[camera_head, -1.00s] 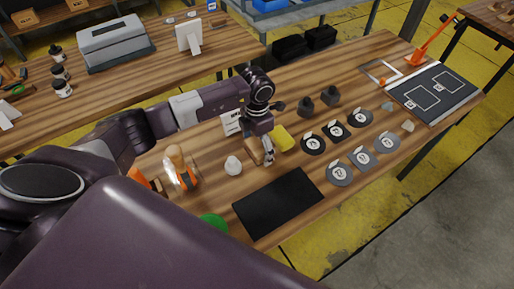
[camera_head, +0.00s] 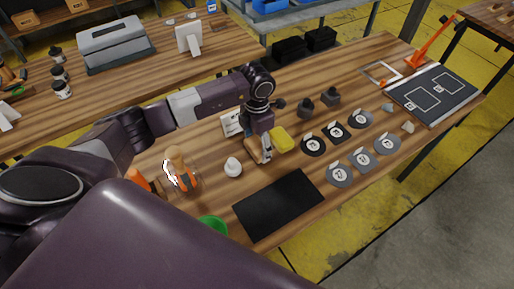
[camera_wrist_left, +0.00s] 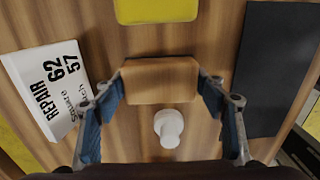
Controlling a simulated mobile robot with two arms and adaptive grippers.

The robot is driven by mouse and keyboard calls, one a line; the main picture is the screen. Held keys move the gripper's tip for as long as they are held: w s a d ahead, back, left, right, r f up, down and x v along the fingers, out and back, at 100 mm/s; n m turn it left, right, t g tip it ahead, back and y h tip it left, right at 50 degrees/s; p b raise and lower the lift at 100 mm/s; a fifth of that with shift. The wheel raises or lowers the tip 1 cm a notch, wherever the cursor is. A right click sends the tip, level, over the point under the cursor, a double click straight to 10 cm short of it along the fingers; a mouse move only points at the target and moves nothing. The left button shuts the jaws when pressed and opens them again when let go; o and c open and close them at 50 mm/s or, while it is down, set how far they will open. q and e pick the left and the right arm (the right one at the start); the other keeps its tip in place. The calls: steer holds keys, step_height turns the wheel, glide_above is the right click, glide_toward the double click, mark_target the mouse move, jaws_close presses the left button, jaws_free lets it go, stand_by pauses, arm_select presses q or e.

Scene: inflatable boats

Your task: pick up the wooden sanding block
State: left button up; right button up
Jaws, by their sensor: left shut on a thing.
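The wooden sanding block (camera_wrist_left: 160,82) is a light brown rounded rectangle in the left wrist view. My left gripper (camera_wrist_left: 161,88) has its blue-padded fingers at the block's two short ends and is shut on it. In the head view the left gripper (camera_head: 260,150) points down at the table, and the block (camera_head: 252,153) is partly hidden behind its fingers. I cannot tell whether the block is clear of the table. My right gripper is not in view.
A yellow sponge-like block (camera_head: 282,139) lies just beyond the gripper. A white knob-like item (camera_head: 233,167), a black mat (camera_head: 278,205) and a white repair card (camera_wrist_left: 48,88) are close around it. Several grey discs (camera_head: 361,157) lie to the right.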

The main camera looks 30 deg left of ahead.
mark_target(257, 146)
arm_select(q)
step_height(257, 146, up, 19)
steer(key=b, duration=0.3)
steer(key=shift+f+b, duration=0.15)
steer(key=shift+b, duration=0.25)
steer(key=o, duration=0.6)
steer(key=c, duration=0.4)
